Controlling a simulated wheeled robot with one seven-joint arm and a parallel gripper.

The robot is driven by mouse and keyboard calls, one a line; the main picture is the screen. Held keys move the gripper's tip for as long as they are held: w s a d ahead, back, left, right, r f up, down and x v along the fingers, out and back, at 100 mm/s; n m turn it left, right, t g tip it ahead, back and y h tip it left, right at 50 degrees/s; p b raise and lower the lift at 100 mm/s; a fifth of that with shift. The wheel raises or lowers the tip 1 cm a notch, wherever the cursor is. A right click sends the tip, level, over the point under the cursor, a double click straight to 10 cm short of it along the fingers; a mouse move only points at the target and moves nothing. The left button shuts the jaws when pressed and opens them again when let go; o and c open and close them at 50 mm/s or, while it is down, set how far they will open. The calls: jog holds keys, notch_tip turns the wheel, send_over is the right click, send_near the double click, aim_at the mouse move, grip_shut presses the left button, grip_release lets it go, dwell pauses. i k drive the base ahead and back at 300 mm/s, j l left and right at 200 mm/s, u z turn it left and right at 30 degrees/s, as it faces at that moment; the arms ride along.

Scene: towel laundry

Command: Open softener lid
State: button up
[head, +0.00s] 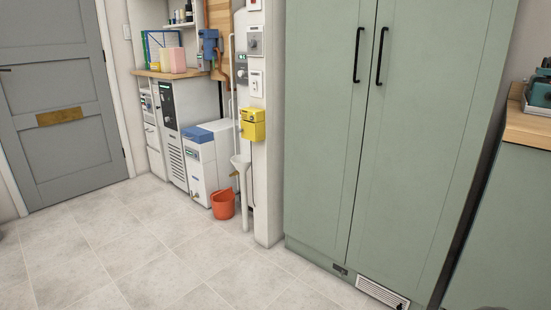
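The softener appears to be the low white cabinet (206,172) with a blue lid (208,131) in the head view, left of centre. It stands on the floor at the far wall, between a taller grey-and-white unit and a white pillar. The lid looks shut on top of the cabinet. My gripper is not in view, so its state and its distance from the lid do not show.
An orange bucket (223,203) and a white funnel pipe (242,180) stand right by the softener. A yellow box (252,124) hangs on the pillar. A tall green cupboard (385,130) fills the right. The tiled floor (130,255) is clear at left and front.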

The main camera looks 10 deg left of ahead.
aim_at(200, 135)
jog(key=i+j+u, duration=0.15)
jog(key=u, duration=0.2)
jog(key=i+u, duration=0.7)
jog(key=i+j, duration=0.3)
jog(key=i, duration=0.2)
jog(key=i+j, duration=0.3)
jog(key=i, duration=0.2)
jog(key=i+l+z, duration=0.1)
jog(key=i, duration=0.5)
jog(key=i+l, duration=0.25)
jog(key=i, duration=0.4)
jog(key=i+l+z, duration=0.15)
jog(key=i, duration=0.45)
